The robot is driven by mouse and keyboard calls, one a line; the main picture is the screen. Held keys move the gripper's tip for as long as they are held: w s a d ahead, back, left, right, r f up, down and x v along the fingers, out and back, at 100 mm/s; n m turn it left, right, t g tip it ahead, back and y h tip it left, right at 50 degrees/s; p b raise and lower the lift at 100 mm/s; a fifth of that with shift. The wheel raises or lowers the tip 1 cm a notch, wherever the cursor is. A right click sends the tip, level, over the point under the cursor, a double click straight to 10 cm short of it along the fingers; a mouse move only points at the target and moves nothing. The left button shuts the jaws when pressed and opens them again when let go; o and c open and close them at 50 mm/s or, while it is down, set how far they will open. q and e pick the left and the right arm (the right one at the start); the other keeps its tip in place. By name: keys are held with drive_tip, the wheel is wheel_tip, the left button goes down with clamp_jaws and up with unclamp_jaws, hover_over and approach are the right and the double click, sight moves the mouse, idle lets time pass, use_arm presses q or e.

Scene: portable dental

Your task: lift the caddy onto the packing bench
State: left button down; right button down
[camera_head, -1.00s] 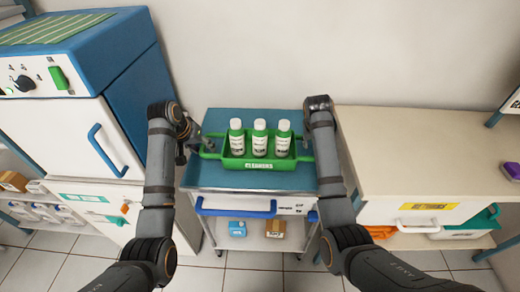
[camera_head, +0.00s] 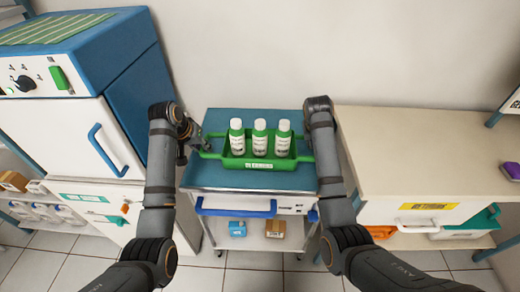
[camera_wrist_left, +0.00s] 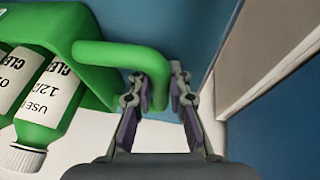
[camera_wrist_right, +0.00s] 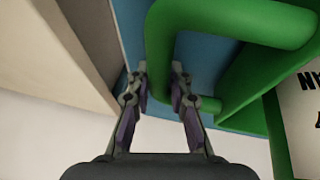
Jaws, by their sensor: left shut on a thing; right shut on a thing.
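The green caddy (camera_head: 230,163) holds three white-capped green bottles with white labels. It is over the blue top of a small cart; I cannot tell whether it touches that top. My left gripper (camera_head: 203,147) is at the caddy's left handle. In the left wrist view its fingers (camera_wrist_left: 158,95) are shut on the green handle (camera_wrist_left: 115,58). In the right wrist view my right gripper (camera_wrist_right: 160,88) is shut on the other handle (camera_wrist_right: 163,45). The right fingers are hidden behind the arm in the head view. The beige-topped bench (camera_head: 430,150) stands to the right.
The cart (camera_head: 225,119) has a blue-handled drawer and small boxes on its lower shelf. A blue and white cabinet (camera_head: 125,80) stands close on the left. A purple item (camera_head: 511,170) lies at the bench's right end. Most of the bench top is clear.

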use_arm(q)
drive_tip(key=shift+w+r, duration=0.1)
drive_tip(key=shift+r, duration=0.05)
use_arm(e)
drive_tip(key=shift+w+r, duration=0.1)
drive_tip(key=shift+r, duration=0.1)
